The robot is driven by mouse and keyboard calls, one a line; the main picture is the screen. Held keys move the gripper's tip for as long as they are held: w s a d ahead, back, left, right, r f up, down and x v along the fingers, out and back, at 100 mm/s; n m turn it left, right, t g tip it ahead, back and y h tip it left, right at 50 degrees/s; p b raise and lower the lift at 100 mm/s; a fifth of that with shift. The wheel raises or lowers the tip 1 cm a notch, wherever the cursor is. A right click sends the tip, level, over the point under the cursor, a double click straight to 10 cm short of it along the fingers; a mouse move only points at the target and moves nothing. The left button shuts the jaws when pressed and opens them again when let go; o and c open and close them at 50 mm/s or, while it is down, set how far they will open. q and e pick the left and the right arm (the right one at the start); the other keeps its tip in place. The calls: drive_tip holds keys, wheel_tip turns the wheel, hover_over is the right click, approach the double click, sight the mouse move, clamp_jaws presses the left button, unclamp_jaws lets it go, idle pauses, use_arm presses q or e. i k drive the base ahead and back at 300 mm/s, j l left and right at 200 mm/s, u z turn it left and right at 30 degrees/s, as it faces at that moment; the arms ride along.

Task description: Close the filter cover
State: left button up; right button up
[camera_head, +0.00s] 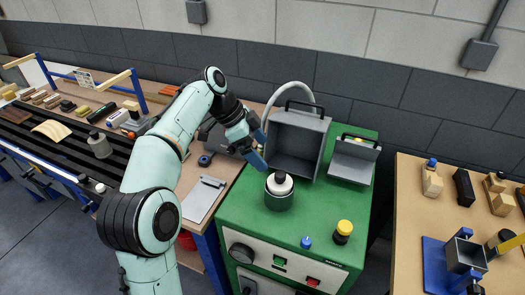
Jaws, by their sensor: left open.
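A large grey hollow box-shaped cover (296,146) with a black handle on top stands at the back of the green machine top, its open inside facing the camera. A smaller grey part (353,160) with its own black handle stands to its right. In front of the large cover, a white cylinder with a dark top (279,184) sits in a dark green round holder (279,200). I cannot tell for sure which grey part is the filter cover. My left gripper (259,148) is open, its blue fingertips just left of the large cover, contact unclear. My right gripper is not in view.
The green machine top (260,226) carries a blue knob (306,242) and a yellow-topped button (344,229); its front middle is mostly clear. A pale hose (290,88) arches behind the large cover. A clipboard (203,198) lies on the left bench; a wooden table (425,235) stands right.

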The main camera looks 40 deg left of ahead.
sight(296, 142)
drive_tip(key=k, duration=1)
